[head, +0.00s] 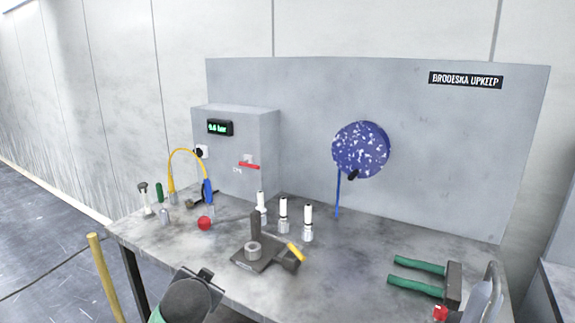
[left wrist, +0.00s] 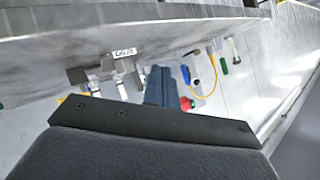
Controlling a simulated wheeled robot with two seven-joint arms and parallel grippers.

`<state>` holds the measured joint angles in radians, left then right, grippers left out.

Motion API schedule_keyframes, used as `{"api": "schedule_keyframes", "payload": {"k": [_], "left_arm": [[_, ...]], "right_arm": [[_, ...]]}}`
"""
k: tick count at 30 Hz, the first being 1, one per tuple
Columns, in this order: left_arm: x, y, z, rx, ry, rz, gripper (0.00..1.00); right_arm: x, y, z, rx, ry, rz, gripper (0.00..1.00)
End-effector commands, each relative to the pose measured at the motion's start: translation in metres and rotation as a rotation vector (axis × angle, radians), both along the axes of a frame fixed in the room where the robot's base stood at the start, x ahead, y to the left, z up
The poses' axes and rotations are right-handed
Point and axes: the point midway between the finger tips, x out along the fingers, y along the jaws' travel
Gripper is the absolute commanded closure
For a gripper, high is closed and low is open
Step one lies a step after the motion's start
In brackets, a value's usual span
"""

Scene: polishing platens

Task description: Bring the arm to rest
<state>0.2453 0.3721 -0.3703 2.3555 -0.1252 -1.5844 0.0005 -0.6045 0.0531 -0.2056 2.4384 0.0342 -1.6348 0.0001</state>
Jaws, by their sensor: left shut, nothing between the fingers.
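My left arm (head: 183,302) comes in at the bottom of the head view, in front of the bench's near edge. Its dark end piece shows there, and I cannot make out the fingertips in that view. In the left wrist view my left gripper (left wrist: 158,84) shows beyond its dark body, its blue-grey fingers together with nothing between them. It appears apart from the things on the bench. My right gripper is not seen in either view.
The grey bench (head: 345,262) holds a dark fixture with a ring (head: 254,249), several white-topped fittings (head: 283,213), a red ball (head: 205,223), and green-handled pliers (head: 418,265). A grey box with a gauge (head: 240,130) and a blue speckled disc (head: 361,150) stand behind. A yellow post (head: 103,275) is at left.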

Motion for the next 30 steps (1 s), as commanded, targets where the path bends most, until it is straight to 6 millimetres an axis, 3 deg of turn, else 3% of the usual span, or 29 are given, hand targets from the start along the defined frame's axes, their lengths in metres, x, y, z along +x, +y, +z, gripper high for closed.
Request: {"api": "schedule_keyframes", "payload": {"k": [1, 6, 20, 30], "left_arm": [[-0.014, -0.006, -0.021, -0.034, 0.056, -0.007, 1.0], [-0.058, -0.02, -0.073, -0.135, 0.198, -0.027, 1.0], [-0.174, -0.042, -0.184, -0.332, 0.461, 0.013, 1.0], [-0.276, -0.053, -0.261, -0.414, 0.672, 0.09, 1.0]], "right_arm": [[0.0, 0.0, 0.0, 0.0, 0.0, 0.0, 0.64], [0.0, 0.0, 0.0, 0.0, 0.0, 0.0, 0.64], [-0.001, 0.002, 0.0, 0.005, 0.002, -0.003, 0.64], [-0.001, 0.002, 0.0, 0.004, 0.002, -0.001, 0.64]]}}
